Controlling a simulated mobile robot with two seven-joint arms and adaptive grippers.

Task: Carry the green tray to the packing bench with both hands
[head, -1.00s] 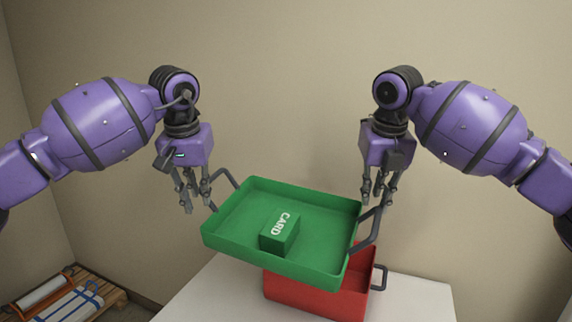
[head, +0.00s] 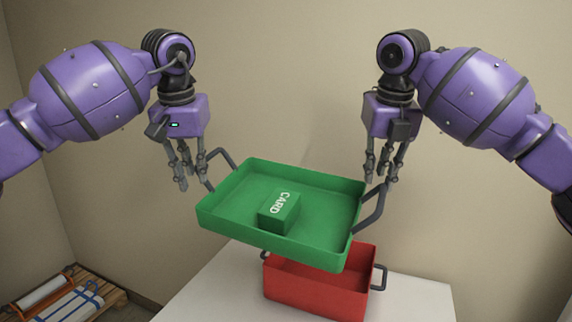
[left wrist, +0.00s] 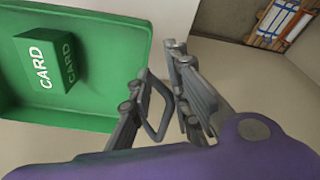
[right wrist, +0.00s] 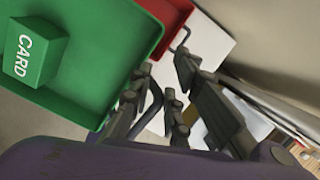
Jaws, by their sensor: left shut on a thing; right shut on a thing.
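My left gripper (head: 194,184) is shut on the left handle (left wrist: 160,122). My right gripper (head: 377,180) is shut on the right handle (right wrist: 153,104). The tray's right front corner looks lower in the head view; I cannot tell whether it is tilted or only turned. No packing bench can be identified for certain.
The red bin (head: 318,285) with dark side handles stands on a white tabletop (head: 215,291) below the tray. A wooden pallet with wrapped goods (head: 70,296) lies on the floor at lower left. Beige walls close off the back and left.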

